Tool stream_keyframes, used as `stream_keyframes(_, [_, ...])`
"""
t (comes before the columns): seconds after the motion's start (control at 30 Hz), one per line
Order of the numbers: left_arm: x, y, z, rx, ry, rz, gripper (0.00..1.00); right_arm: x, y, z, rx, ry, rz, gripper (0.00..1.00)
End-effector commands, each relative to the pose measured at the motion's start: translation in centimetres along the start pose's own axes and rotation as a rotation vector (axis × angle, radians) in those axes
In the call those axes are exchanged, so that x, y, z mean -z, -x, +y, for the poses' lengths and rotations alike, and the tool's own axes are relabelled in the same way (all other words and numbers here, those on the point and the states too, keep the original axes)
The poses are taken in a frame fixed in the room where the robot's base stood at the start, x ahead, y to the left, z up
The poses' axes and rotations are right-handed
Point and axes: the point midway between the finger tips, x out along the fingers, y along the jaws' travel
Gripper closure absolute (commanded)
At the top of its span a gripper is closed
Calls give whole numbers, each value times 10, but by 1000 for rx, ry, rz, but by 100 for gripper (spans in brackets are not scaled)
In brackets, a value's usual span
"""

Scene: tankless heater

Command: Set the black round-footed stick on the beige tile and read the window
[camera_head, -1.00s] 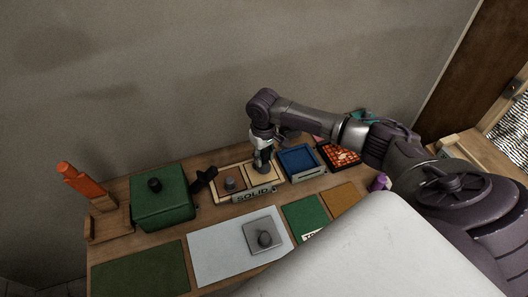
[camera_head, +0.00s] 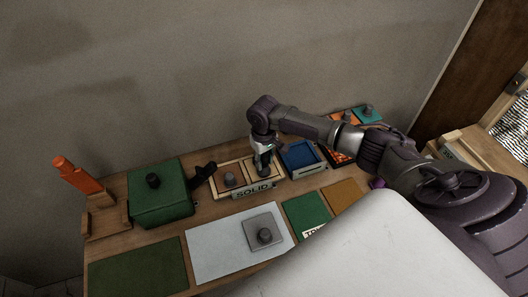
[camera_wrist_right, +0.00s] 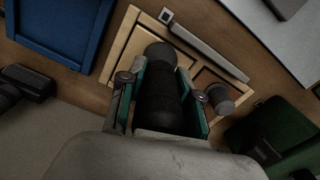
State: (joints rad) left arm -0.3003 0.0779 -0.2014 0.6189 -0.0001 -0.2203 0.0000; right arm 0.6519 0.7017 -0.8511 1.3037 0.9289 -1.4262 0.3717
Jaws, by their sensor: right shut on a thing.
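The black round-footed stick (camera_wrist_right: 160,100) is upright between the fingers of my right gripper (camera_head: 264,150), which is shut on it. The right gripper also shows in the wrist view (camera_wrist_right: 162,92). The stick's rounded foot is over the beige tile (camera_wrist_right: 124,46), in the right half of a wooden tray (camera_head: 214,188) in the head view. Whether the foot touches the tile I cannot tell. The sign window (camera_head: 252,190) on the tray's front reads "SOLID". My left gripper is not in view.
A green box (camera_head: 160,205) and a black handle-like piece (camera_head: 204,173) stand left, a blue tray (camera_head: 301,157) right. A white mat with a grey knobbed plate (camera_head: 264,236) lies in front.

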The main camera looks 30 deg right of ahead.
Motion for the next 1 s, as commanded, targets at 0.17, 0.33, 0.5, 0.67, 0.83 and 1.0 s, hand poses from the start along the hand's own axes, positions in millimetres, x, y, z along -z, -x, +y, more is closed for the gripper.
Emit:
stream_keyframes(0.17, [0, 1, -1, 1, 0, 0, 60, 0, 1, 0, 0, 0, 1, 100])
stream_keyframes(0.33, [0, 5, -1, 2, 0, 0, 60, 0, 2, 0, 0, -1, 0, 100])
stream_keyframes(0.5, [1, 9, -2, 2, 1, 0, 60, 0, 1, 0, -1, 0, 0, 100])
stream_keyframes(0.67, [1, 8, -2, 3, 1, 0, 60, 0, 0, 0, -1, 0, 1, 100])
stream_keyframes(0.83, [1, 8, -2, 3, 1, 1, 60, 0, 0, 0, 0, 0, 1, 100])
stream_keyframes(1.0, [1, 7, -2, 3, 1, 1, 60, 0, -1, 0, 0, 0, 1, 100])
